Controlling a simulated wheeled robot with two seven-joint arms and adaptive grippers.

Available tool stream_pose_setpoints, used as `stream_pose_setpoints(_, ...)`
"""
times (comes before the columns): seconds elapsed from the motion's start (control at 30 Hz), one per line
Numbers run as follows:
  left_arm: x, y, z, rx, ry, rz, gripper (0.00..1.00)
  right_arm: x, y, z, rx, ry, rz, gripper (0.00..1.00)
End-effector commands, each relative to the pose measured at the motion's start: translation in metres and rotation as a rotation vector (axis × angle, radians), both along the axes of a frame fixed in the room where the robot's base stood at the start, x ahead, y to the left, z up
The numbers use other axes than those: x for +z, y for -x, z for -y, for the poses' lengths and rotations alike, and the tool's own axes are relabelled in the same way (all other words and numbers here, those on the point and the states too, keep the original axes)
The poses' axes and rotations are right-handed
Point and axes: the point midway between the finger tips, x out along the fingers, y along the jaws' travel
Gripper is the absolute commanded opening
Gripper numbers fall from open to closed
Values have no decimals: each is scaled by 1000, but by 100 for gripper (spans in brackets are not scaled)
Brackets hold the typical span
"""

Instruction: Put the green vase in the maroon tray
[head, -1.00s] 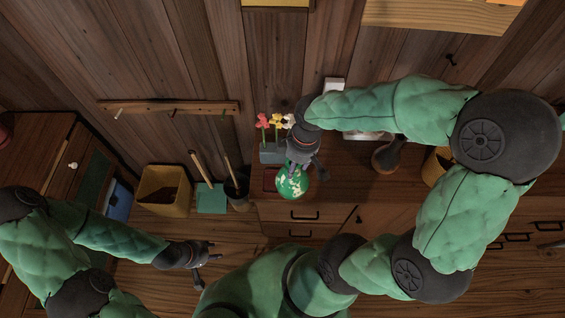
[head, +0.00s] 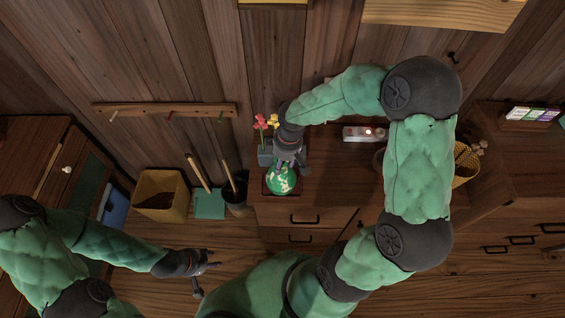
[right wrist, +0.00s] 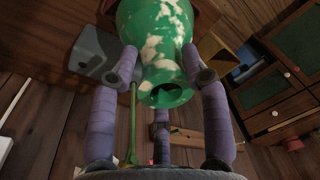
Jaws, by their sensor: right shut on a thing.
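The green vase (head: 281,180) with pale patches is over the maroon tray (head: 267,188) on the cabinet top in the head view. The vase hides most of the tray, and I cannot tell whether it touches the tray. My right gripper (head: 288,163) is shut on the vase. In the right wrist view its purple-grey fingers (right wrist: 158,75) sit around the neck of the vase (right wrist: 158,40), whose open mouth faces the camera. My left gripper (head: 206,272) is empty, fingers spread, low at the left above the floor.
A grey planter (head: 265,158) with red and yellow flowers stands just behind the tray. A white device (head: 364,133) lies to the right on the cabinet, and a yellow basket (head: 465,165) is farther right. A yellow bin (head: 160,196) and a dark pot (head: 237,194) stand at the left.

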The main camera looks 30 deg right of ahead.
Motion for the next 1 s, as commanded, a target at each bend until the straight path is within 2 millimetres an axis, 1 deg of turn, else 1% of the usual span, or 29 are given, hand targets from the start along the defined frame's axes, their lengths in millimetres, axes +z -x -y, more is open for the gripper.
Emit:
stream_pose_setpoints(0.23,0,0,0,0,0,0,40,0,-1,0,0,1,4,0)
stream_pose_setpoints(0.37,-3,0,0,0,0,0,40,-3,-1,0,0,1,4,0)
stream_pose_setpoints(0.4,-2,0,0,0,0,0,40,-3,-1,0,0,0,3,55)
stream_pose_setpoints(0.47,-2,0,0,0,0,0,40,-3,-1,0,0,0,3,70)
stream_pose_setpoints(0.83,-1,0,0,0,0,0,40,-1,-1,0,0,0,3,70)
stream_pose_setpoints(0.93,3,0,0,0,0,0,40,6,-1,1,-1,1,4,70)
stream_pose_setpoints(1.0,6,0,0,0,0,0,40,15,-1,2,-2,1,5,70)
